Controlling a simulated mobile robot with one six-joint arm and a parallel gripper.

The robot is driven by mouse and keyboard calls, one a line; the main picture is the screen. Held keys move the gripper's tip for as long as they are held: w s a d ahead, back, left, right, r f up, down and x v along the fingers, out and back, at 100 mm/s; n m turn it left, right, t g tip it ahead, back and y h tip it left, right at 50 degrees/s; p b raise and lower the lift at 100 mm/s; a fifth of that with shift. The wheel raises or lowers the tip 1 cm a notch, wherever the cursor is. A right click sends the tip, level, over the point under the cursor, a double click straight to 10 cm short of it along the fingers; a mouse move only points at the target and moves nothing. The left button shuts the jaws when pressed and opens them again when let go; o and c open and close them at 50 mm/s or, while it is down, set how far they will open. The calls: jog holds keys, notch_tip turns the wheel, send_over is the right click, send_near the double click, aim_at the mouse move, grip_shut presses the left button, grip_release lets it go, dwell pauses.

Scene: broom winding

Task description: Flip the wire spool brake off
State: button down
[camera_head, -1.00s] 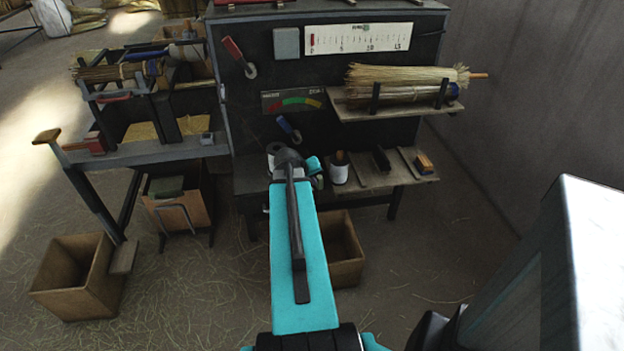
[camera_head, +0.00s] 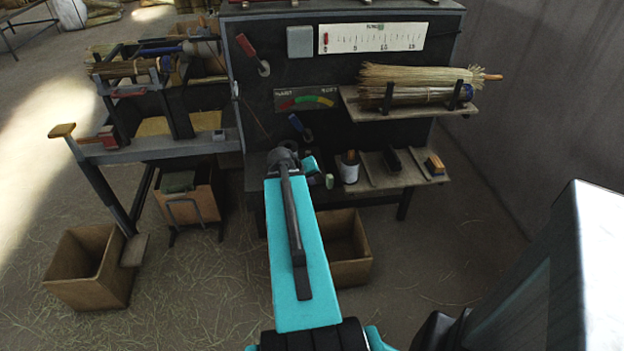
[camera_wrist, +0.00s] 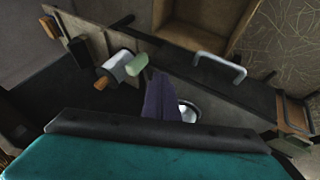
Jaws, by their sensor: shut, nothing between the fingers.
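On the dark panel, a blue-handled lever (camera_head: 300,127) hangs below the hard-to-soft gauge (camera_head: 306,98), its handle tilted up to the left. A red-handled lever (camera_head: 252,55) sits higher up. I cannot tell which lever is the spool brake. My gripper (camera_wrist: 162,84) shows as closed purplish-dark fingers in the wrist view, holding nothing. In the head view my arm's end is over the bench, just below the blue lever, and hides the fingers. In the wrist view a pale round rim (camera_wrist: 189,112), possibly the wire spool, lies right beside the fingers and is partly covered.
Brushes and blocks lie on the lower shelf (camera_head: 376,181). Broom straw rests on the upper shelf (camera_head: 355,107). A crate (camera_head: 352,272) stands below.

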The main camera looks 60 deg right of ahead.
jog(key=shift+a+r+p, duration=0.2)
jog(key=shift+r+p, duration=0.25)
jog(key=shift+p, duration=0.45)
jog(key=p, duration=0.3)
jog(key=shift+a+r, duration=0.35)
jog(key=shift+r, duration=0.05)
jog(key=r+p, duration=0.1)
jog(key=p, duration=0.2)
jog(key=shift+a, duration=0.4)
jog(key=shift+a+r+p, duration=0.2)
jog(key=shift+r+p, duration=0.05)
jog(key=shift+p, duration=0.55)
jog(key=p+v, duration=0.2)
jog(key=p, duration=0.4)
jog(key=shift+s+a+r, duration=0.15)
jog(key=shift+a+r, duration=0.05)
jog(key=shift+r, duration=0.15)
jog(key=shift+a+p, duration=0.15)
jog(key=shift+p, duration=0.35)
